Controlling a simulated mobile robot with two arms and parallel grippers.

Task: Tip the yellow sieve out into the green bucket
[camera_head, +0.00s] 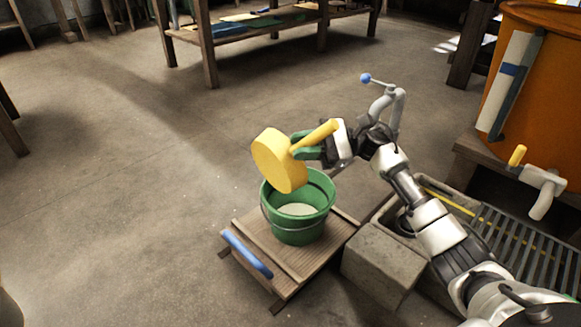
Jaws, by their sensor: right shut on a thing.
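The yellow sieve (276,161) is held above the back left of the green bucket's rim, tilted steeply on its side. Its yellow handle (322,133) points up and to the right. My right gripper (304,146), with green fingers, is shut on the sieve by its handle. The green bucket (297,229) stands upright on a low wooden board and has pale whitish material (298,209) in its bottom. The inside of the sieve cannot be seen clearly. My left gripper is not in view.
The wooden board (253,224) has a blue handle (246,254) at its front left. A concrete block (380,264) and a metal grate (513,243) lie to the right. An orange vat (549,75) stands behind the grate. The floor to the left is clear.

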